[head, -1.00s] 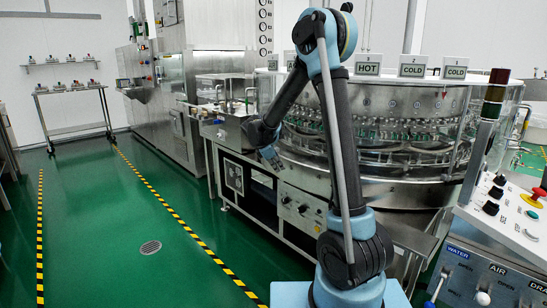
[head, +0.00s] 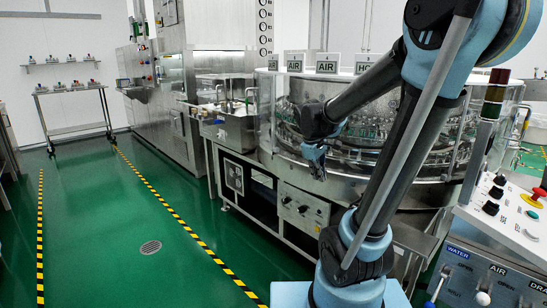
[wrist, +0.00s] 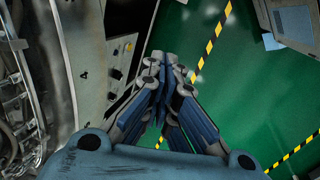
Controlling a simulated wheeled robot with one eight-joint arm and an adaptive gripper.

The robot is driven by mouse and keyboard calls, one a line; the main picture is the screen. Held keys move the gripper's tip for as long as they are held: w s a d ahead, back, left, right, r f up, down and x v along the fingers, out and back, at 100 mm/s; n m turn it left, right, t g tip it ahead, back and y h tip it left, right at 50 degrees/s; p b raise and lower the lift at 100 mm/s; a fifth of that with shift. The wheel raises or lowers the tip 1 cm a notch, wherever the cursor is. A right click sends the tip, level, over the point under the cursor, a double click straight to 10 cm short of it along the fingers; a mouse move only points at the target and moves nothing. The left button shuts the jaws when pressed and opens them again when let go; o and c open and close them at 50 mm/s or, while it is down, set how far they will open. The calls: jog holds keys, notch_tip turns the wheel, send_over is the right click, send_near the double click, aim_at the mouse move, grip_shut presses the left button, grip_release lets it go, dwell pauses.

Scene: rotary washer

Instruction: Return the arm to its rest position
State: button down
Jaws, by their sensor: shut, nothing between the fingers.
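My arm rises from its light-blue base at the lower right of the head view and bends over at the top right. Its forearm slopes down to the left. My gripper (head: 316,172) hangs in front of the rotary washer's (head: 355,200) clear casing. In the wrist view my gripper (wrist: 163,58) points down, its fingertips together with nothing between them. Green floor and the washer's metal side lie below it. I cannot tell from these views whether the gripper touches the casing.
A control panel (head: 520,225) with knobs and a red button stands at the right, near my arm. A signal tower (head: 493,100) rises beside it. Green floor (head: 100,240) with striped lines is clear at the left. A steel cart (head: 75,128) stands far back.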

jog(key=s+d+f+m+y, duration=0.1)
jog(key=s+f+m, duration=0.3)
jog(key=s, duration=0.6)
jog(key=s+d+f+m+y, duration=0.1)
jog(key=s+f+m, duration=0.3)
jog(key=s, duration=0.5)
jog(key=shift+s+d+m+y, duration=0.3)
jog(key=shift+s+m, duration=0.1)
jog(key=shift+m, duration=0.3)
